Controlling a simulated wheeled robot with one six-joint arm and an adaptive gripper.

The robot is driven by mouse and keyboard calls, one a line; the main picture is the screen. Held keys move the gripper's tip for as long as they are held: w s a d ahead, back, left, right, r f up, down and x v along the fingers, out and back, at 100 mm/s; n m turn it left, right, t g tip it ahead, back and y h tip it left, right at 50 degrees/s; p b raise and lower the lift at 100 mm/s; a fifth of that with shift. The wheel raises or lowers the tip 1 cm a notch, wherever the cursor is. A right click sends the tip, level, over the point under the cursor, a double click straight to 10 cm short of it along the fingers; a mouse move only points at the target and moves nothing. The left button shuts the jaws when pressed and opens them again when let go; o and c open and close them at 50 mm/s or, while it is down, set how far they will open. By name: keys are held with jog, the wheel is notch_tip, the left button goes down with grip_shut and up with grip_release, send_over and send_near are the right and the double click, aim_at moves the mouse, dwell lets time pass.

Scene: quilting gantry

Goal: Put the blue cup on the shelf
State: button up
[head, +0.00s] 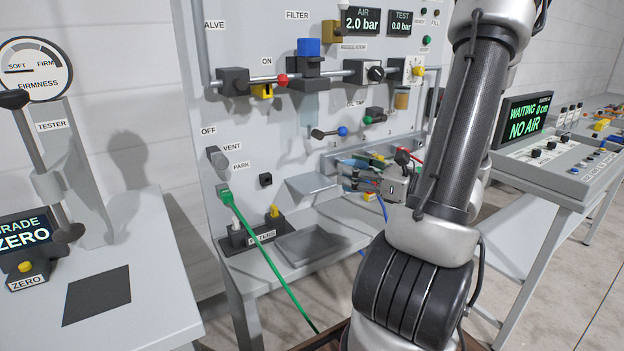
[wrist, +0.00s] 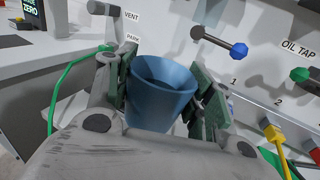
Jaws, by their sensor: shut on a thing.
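The blue cup (wrist: 158,104) stands between the two finger pads of my gripper (wrist: 165,78) in the wrist view, its open rim facing up and toward the camera. My gripper is shut on its sides. In the head view my gripper (head: 368,174) is in front of the panel's right part, and the cup is mostly hidden among the fingers. A small sloping grey ledge (head: 312,185) sticks out of the panel just left of my gripper; I cannot tell whether it is the shelf. It looks empty.
A grey tray (head: 308,244) lies on the bench below the ledge. A green hose (head: 270,262) runs from the panel down across the bench front. A console (head: 530,150) stands at right.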

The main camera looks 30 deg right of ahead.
jog(key=w, duration=0.6)
jog(key=w+f, duration=0.1)
jog(key=w, duration=0.6)
jog(key=w+f, duration=0.1)
jog(key=w, duration=0.5)
jog(key=shift+w+a+f, duration=0.15)
jog(key=shift+w+a, duration=0.05)
jog(key=shift+a, duration=0.1)
jog(key=shift+w+f, duration=0.2)
jog(key=shift+f, duration=1.95)
jog(key=shift+f, duration=0.1)
jog(key=o, duration=1)
jog(key=shift+f, duration=0.1)
